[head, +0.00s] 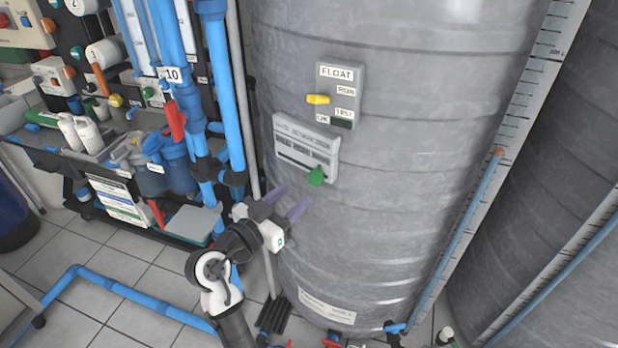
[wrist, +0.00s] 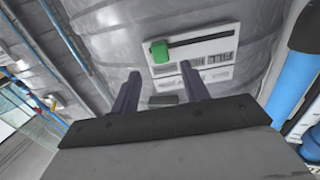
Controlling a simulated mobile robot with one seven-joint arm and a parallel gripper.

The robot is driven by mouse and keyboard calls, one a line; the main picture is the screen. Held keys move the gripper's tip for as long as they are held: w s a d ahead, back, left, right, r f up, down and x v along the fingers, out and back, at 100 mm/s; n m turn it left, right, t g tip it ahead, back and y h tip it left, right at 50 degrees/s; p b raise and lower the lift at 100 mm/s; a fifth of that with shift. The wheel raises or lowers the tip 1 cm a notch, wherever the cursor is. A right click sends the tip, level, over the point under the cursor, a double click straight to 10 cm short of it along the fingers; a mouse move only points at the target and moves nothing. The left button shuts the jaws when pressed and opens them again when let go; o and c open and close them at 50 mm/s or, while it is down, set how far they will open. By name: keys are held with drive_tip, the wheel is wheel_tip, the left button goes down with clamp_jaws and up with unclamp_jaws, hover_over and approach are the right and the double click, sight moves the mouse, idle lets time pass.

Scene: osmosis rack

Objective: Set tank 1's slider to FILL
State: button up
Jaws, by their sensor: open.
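Tank 1 (head: 400,190) is a large grey ribbed tank; I cannot read a tank number on it. A pale slider panel (head: 293,137) is on its front, with a dark slot and a green knob (head: 316,176) at the slot's right end. The wrist view shows the panel (wrist: 218,46) turned over, with the green knob (wrist: 159,51) at the slot's left end. The panel's lettering is too small to read surely. My gripper (head: 289,200) is open and empty, just below and left of the knob. In the wrist view its fingertips (wrist: 160,71) straddle the knob's direction, apart from it.
A grey FLOAT box (head: 355,80) with a yellow switch (head: 318,99) sits above the panel. Blue pipes (head: 226,100) and a crowded rack stand to the left. A level scale (head: 520,110) runs down the tank's right side. Tiled floor (head: 120,290) shows below left.

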sight(312, 180)
drive_tip(key=p+x, duration=0.1)
drive_tip(key=x, duration=0.5)
drive_tip(key=shift+w+d, duration=0.15)
drive_tip(key=shift+w, duration=0.2)
clamp_jaws()
